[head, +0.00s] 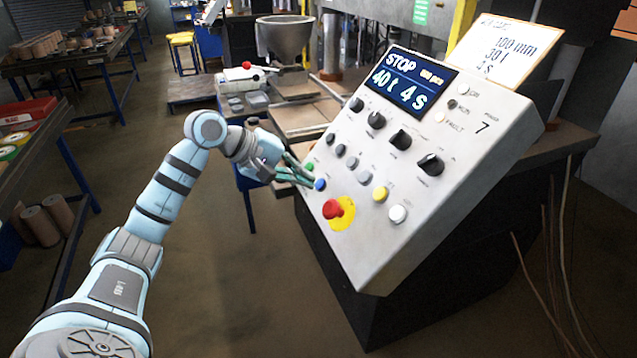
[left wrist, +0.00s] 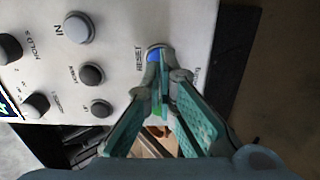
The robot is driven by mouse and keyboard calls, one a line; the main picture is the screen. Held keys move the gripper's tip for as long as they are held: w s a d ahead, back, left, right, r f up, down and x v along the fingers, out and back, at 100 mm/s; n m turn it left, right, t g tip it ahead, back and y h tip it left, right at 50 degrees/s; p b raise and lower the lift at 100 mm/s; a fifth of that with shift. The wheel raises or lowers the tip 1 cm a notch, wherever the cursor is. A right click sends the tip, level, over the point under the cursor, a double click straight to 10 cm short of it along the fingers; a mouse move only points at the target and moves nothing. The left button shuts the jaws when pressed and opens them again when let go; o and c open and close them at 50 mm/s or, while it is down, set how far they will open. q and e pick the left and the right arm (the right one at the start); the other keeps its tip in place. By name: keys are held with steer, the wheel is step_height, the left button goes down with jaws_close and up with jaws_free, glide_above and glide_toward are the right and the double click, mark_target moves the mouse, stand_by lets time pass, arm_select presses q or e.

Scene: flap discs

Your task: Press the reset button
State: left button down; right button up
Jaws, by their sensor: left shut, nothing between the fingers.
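The reset button is a blue push button (head: 320,184) on the lower left of the sloped control panel (head: 430,215). In the left wrist view the blue button (left wrist: 154,54) shows beside the printed word RESET, partly hidden behind my fingertips. My left gripper (head: 312,181) is shut and empty, its green fingertips right at the blue button; I cannot tell whether they touch it. The tips also show in the left wrist view (left wrist: 162,60). A green button (head: 309,167) sits just above the blue one in the head view. My right gripper is not in view.
A red mushroom button (head: 333,209) on a yellow disc sits below the reset button. Yellow (head: 380,194) and white (head: 397,214) buttons and several black knobs are on the same panel. The display (head: 408,83) reads STOP. A cluttered bench (head: 305,115) stands behind.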

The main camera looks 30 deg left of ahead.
arm_select(q)
steer(key=shift+x, duration=1.05)
stand_by(0.7)
steer(key=shift+f, duration=0.15)
stand_by(0.4)
steer(key=b+v, duration=0.2)
steer(key=v, duration=0.6)
steer(key=shift+w, duration=0.1)
stand_by(0.4)
